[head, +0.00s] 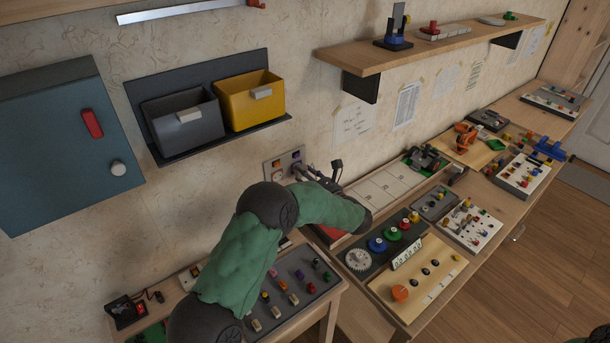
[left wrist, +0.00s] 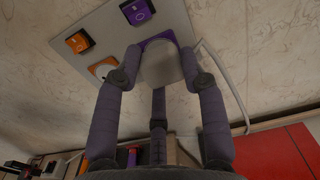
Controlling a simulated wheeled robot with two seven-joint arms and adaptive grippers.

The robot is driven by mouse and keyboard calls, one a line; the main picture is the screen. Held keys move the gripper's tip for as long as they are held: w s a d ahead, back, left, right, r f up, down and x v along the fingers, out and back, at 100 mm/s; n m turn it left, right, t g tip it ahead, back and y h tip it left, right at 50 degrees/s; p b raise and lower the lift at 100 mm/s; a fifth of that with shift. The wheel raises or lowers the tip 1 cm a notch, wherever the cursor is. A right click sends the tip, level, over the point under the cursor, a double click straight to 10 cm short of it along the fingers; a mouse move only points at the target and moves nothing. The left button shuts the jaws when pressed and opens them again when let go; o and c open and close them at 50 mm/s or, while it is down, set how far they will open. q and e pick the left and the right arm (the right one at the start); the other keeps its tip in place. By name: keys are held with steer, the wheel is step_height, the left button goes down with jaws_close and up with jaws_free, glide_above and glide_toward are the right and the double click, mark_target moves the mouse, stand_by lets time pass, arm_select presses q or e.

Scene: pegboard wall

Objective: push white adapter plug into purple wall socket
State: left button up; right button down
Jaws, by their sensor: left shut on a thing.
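The white adapter plug (left wrist: 162,68) is a round pale piece held between the fingers of my left gripper (left wrist: 160,78). The purple wall socket (left wrist: 157,38) shows as a purple rim just behind the plug, which covers most of it. The plug is lined up over the socket and very close to it; I cannot tell how far in it sits. In the head view my left gripper (head: 313,174) is at the wall panel (head: 285,160), with the plug hard to make out. My right gripper is out of view.
The panel also carries an orange switch (left wrist: 78,41), a purple switch (left wrist: 137,11) and an orange socket (left wrist: 103,68). A white cable (left wrist: 230,85) runs down the wall beside it. Workbenches with boards of parts stand below; grey and yellow bins (head: 250,98) hang above left.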

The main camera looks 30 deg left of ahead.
arm_select(q)
steer(key=shift+w+a, duration=0.2)
steer(key=shift+a, duration=0.3)
steer(key=o, duration=1.2)
steer(key=shift+c, duration=0.2)
steer(key=v, duration=1.2)
